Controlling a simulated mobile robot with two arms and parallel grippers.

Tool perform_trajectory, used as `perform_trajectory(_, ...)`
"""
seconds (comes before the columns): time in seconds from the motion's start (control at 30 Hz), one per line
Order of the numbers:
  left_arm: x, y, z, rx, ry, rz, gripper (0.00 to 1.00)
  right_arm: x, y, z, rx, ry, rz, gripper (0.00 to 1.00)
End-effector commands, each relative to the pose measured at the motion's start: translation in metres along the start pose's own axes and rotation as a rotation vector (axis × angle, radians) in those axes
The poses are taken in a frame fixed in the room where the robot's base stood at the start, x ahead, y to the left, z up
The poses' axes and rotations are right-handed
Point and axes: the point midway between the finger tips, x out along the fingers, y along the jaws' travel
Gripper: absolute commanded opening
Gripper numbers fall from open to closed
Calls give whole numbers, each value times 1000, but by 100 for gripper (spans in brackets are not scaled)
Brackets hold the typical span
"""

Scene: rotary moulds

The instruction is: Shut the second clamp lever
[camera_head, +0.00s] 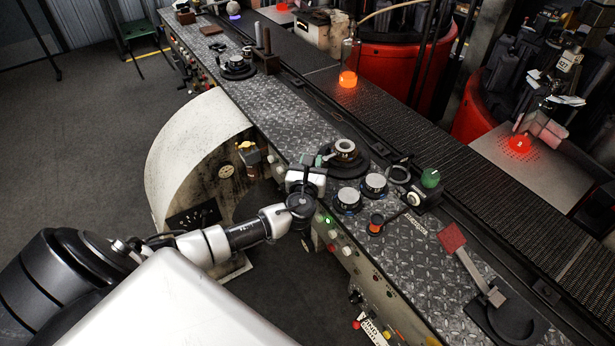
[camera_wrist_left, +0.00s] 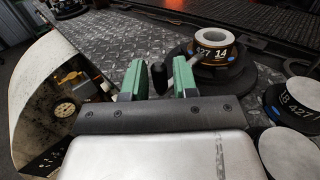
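My left gripper (camera_head: 318,161) is over the near edge of the metal bench, beside a round mould (camera_head: 344,148) on a dark round base. In the left wrist view its two green fingers (camera_wrist_left: 158,80) stand apart. A dark upright knob (camera_wrist_left: 158,74), seemingly the handle of a clamp lever, shows between them with small gaps on either side. I cannot tell whether the fingers touch it. The mould (camera_wrist_left: 213,46), marked 427 14, stands just right of the fingers. The lever's lower part is hidden, and its position is unclear. My right gripper is not in view.
Two more capped moulds (camera_head: 348,197) (camera_head: 375,184) stand close to the right of the gripper. A red-paddled lever (camera_head: 452,239) lies further right on the bench (camera_head: 300,122). A dark chain conveyor (camera_head: 410,130) runs behind. A curved white guard (camera_head: 190,130) stands left.

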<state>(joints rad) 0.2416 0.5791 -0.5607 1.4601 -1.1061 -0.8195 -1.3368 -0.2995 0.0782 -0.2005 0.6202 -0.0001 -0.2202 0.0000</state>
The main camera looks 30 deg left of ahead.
Motion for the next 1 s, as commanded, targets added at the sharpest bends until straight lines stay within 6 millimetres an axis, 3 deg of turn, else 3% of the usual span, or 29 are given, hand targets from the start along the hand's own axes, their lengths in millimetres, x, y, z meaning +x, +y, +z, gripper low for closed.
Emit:
perform_trajectory(0.2, -44, 0, -2, 1, 2, -2, 28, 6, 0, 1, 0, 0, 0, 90)
perform_trajectory(0.4, -69, 0, -2, 0, 1, -1, 28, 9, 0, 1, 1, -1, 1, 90)
perform_trajectory(1.0, -75, 0, 0, 1, 0, 0, 28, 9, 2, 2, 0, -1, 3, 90)
